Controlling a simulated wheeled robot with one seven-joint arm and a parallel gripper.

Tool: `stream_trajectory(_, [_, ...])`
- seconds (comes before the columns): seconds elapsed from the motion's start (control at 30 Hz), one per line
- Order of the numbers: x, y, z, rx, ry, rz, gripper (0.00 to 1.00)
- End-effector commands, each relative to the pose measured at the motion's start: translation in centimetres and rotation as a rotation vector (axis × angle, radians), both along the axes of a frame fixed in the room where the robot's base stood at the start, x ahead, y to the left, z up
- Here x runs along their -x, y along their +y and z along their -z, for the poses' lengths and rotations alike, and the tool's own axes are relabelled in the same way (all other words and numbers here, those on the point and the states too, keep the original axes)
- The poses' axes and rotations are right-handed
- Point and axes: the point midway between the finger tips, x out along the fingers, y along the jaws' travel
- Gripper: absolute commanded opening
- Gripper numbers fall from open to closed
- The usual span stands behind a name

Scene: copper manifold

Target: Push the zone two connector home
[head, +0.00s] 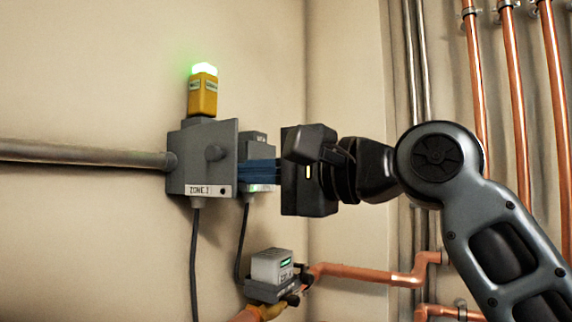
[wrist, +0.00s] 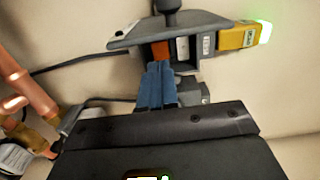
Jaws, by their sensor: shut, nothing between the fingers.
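A grey wiring box (head: 190,160) with a label that looks like "ZONE 1" is mounted on the wall. I cannot read which connector is zone two. My gripper (head: 241,172) has blue fingers, shut together and empty, pointing left at the box's right side. In the wrist view the fingertips (wrist: 159,65) are right at the orange block; whether they press on it I cannot tell. In the head view the box side hides the orange block.
A yellow beacon (head: 203,95) with a lit green top stands on the box. A grey conduit (head: 85,154) enters from the left. Below are a pale valve actuator (head: 270,267) and a copper pipe (head: 365,272). Several vertical copper pipes (head: 513,90) line the right wall.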

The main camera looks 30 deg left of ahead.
Motion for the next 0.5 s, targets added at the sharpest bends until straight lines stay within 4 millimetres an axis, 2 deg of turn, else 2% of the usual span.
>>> stream_trajectory(0.03, [0.0,1.0,-0.1,0.001,0.0,-0.003,0.0])
stream_trajectory(0.2, [-0.2,3.4,-0.1,0.001,-0.001,-0.001,0.0])
stream_trajectory(0.33, [-0.3,4.5,0.0,0.001,0.0,0.0,0.0])
stream_trajectory(0.5, [-0.4,4.9,0.0,0.0,0.0,0.0,0.0])
